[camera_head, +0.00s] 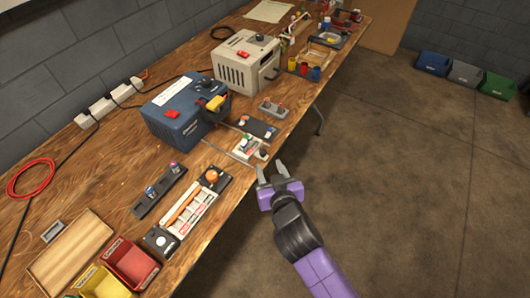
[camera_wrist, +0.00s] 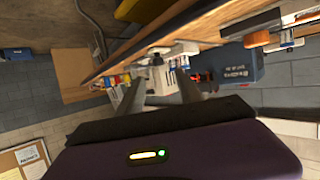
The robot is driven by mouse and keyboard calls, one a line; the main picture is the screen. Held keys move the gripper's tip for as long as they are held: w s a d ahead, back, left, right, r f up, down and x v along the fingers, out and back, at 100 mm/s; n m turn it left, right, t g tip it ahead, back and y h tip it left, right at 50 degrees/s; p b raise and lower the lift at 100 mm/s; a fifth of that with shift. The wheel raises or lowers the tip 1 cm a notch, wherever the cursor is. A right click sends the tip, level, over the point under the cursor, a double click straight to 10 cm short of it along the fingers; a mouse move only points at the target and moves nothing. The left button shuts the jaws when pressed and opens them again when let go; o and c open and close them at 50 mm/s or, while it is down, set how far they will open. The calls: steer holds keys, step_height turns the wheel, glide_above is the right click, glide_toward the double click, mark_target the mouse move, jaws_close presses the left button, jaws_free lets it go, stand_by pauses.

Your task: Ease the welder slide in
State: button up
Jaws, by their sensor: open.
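A blue machine (camera_head: 180,110) with a red switch, likely the welder, stands on the wooden bench; it also shows in the wrist view (camera_wrist: 235,68). Thin metal rails (camera_head: 226,152) run from its front toward the bench edge. A small white-and-green carriage (camera_head: 248,147), likely the slide, sits at their outer end, apart from the machine. My gripper (camera_head: 270,166) is open and empty, just off the bench's front edge, close to the carriage. In the wrist view the open fingers (camera_wrist: 163,88) point toward a pale block, probably the carriage; whether they touch it I cannot tell.
A beige machine (camera_head: 245,62) stands behind the blue one. A dark unit (camera_head: 258,128) lies near the carriage. A tool strip (camera_head: 190,208), a red bin (camera_head: 131,262) and a wooden tray (camera_head: 72,248) occupy the near bench.

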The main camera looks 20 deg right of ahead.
mark_target(264, 154)
steer(key=shift+d+f, duration=0.1)
steer(key=shift+f, duration=0.05)
steer(key=shift+x, duration=3.8)
steer(key=shift+c, duration=0.4)
jaws_close()
